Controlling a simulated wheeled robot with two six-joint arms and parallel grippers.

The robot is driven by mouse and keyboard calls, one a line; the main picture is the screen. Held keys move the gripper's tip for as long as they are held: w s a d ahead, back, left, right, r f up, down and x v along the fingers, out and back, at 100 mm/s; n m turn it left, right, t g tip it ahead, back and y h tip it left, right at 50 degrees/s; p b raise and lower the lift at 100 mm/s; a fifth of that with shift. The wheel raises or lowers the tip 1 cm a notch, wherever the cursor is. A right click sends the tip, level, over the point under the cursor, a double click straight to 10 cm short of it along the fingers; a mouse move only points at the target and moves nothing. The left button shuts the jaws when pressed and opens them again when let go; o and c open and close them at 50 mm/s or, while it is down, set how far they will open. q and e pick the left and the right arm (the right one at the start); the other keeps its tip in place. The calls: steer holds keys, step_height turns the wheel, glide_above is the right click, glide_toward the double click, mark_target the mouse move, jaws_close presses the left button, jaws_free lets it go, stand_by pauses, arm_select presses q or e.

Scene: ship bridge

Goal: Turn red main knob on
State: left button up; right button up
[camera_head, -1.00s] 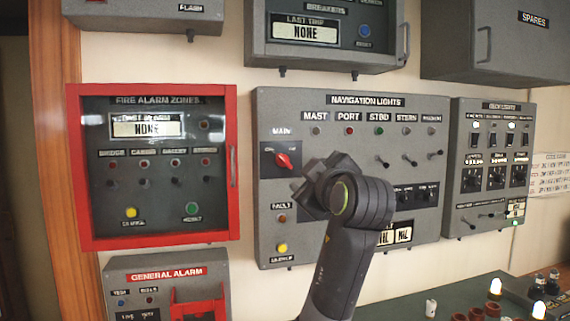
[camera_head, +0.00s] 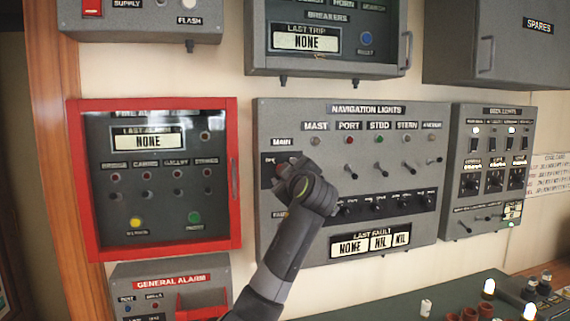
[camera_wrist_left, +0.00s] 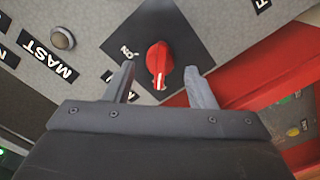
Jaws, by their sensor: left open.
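The red main knob (camera_wrist_left: 158,60) sits on a dark square plate (camera_wrist_left: 190,35) under the MAIN label of the navigation lights panel (camera_head: 375,250). In the left wrist view its white mark points down toward my gripper, and an ON label is beside it. My left gripper (camera_wrist_left: 160,72) is open, with one finger on each side of the knob's near end; I see gaps on both sides. In the head view my left gripper (camera_head: 284,172) is in front of the knob and hides most of it. My right gripper is not in view.
A red-framed fire alarm cabinet (camera_head: 236,215) stands just left of the panel. Toggle switches (camera_head: 379,168) stick out to the right of my gripper. A breaker box (camera_head: 330,62) hangs above. A green desk (camera_head: 400,305) with small items is at the lower right.

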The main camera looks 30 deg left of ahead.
arm_select(q)
steer(key=shift+w+a, duration=0.45)
steer(key=shift+a, duration=0.1)
steer(key=c, duration=1)
steer(key=shift+o, duration=0.2)
